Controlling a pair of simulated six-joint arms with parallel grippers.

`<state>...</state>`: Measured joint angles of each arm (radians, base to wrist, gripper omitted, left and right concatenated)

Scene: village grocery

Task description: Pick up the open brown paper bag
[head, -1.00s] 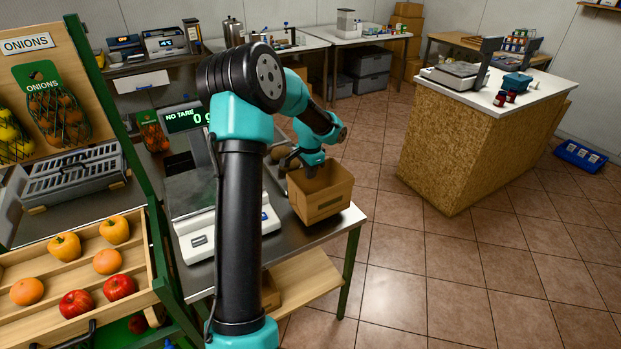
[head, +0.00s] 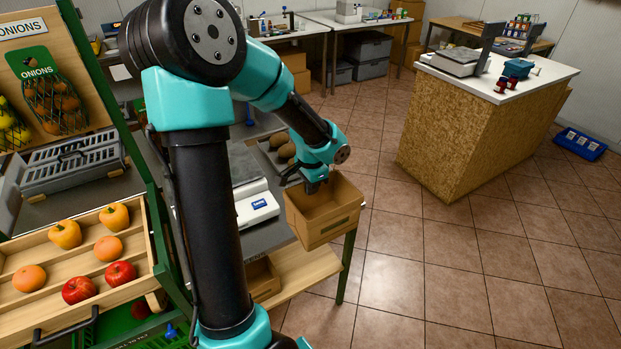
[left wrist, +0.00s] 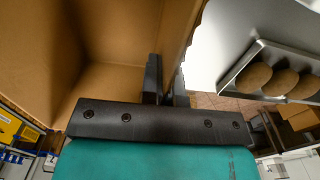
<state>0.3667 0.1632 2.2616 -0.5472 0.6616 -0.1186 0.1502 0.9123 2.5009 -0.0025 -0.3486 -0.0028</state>
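The open brown paper bag (head: 322,222) is box-shaped, with its open top facing up, at the right end of the metal table. My left gripper (head: 312,185) is at its back left rim, pointing down. In the left wrist view the two fingers (left wrist: 167,88) are close together on either side of the bag's wall, and the bag's inside (left wrist: 110,55) fills the left of the picture. The bag's lower edge overlaps the table's front edge in the head view, and it appears raised off the table. The bag looks empty where I can see in. My right gripper is not in view.
A white scale (head: 257,207) is left of the bag. A tray of brown round items (left wrist: 262,50) lies behind it. A sloped wooden fruit rack (head: 140,275) stands at the left. A counter (head: 470,135) stands at the right, with open tiled floor before it.

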